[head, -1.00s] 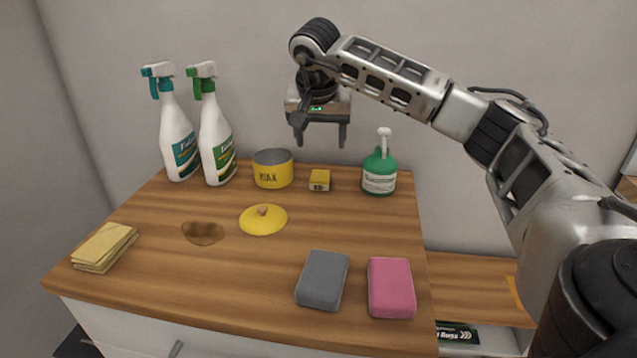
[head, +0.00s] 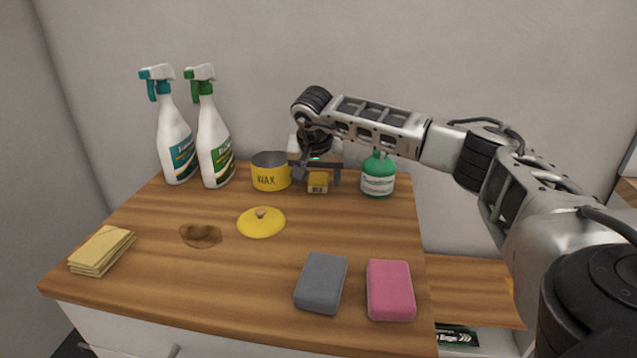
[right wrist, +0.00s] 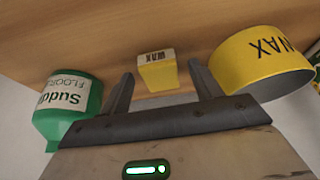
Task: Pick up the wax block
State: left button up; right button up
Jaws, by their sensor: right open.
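The wax block (head: 317,184) is a small yellow block with a pale label, on the wooden counter between the wax tin and the green bottle. My right gripper (head: 315,183) is open and has its two fingers around the block's sides in the head view, partly hiding its top. In the right wrist view, the block (right wrist: 157,72) shows between and a little beyond the open fingertips (right wrist: 160,80), with a gap on each side. My left gripper is not in view.
The yellow wax tin (head: 270,171) stands close left of my gripper and the green bottle (head: 378,178) close right. Two spray bottles (head: 177,145) stand further left. A yellow lid (head: 261,222), grey sponge (head: 321,283), pink sponge (head: 390,290) and folded cloths (head: 101,250) lie nearer on the counter.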

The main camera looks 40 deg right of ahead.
jog(key=c, duration=1.1)
jog(key=shift+r, duration=0.1)
